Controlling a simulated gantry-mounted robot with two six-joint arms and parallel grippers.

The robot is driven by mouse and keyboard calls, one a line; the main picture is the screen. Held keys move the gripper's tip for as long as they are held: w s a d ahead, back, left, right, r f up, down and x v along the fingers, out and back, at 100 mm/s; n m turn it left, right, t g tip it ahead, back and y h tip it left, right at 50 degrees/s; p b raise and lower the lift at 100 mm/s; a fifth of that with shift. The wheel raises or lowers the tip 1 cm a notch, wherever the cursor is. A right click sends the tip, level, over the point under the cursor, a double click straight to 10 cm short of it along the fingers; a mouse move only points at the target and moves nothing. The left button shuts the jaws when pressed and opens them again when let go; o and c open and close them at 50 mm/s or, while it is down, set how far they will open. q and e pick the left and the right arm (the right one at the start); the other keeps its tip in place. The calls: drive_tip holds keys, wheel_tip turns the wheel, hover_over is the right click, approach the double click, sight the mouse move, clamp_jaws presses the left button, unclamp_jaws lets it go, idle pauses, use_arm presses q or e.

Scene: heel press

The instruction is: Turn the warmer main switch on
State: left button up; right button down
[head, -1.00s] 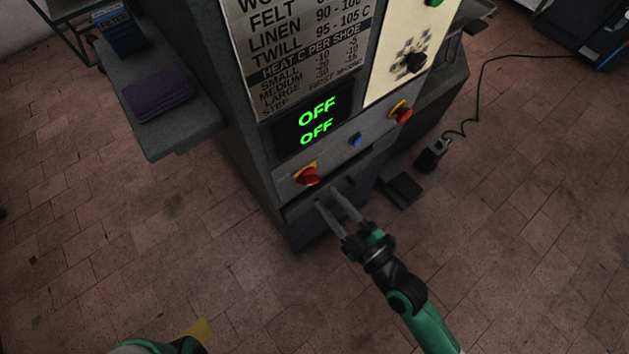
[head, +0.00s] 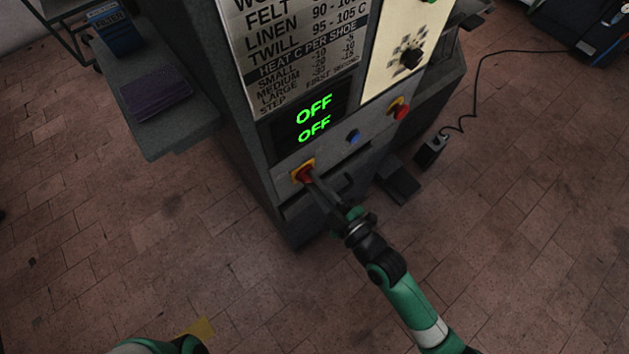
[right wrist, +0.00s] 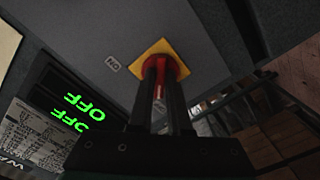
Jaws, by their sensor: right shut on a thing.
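The red rotary switch (head: 304,174) on its yellow plate sits at the lower left of the machine's front panel. It also shows in the right wrist view, a red knob (right wrist: 160,66) on a yellow plate (right wrist: 157,49) with an "ON" label beside it. My right gripper (head: 314,180) is at the switch, its two fingers closed on the knob from either side. The display (head: 315,117) reads "OFF" on both lines in green. At the bottom left of the head view, part of my left arm shows; its gripper's fingers are not visible.
A blue button (head: 353,136) and another red knob on yellow (head: 398,108) sit further right on the panel. A grey shelf (head: 182,136) with a folded dark cloth (head: 156,97) juts out at left. A black pedal (head: 400,186) lies on the tiled floor.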

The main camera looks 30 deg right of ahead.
drive_tip(key=shift+m, duration=0.3)
drive_tip(key=shift+m+p, duration=1.45)
drive_tip(key=shift+m, duration=7.25)
drive_tip(key=c, duration=0.9)
unclamp_jaws()
drive_tip(key=shift+o, duration=0.2)
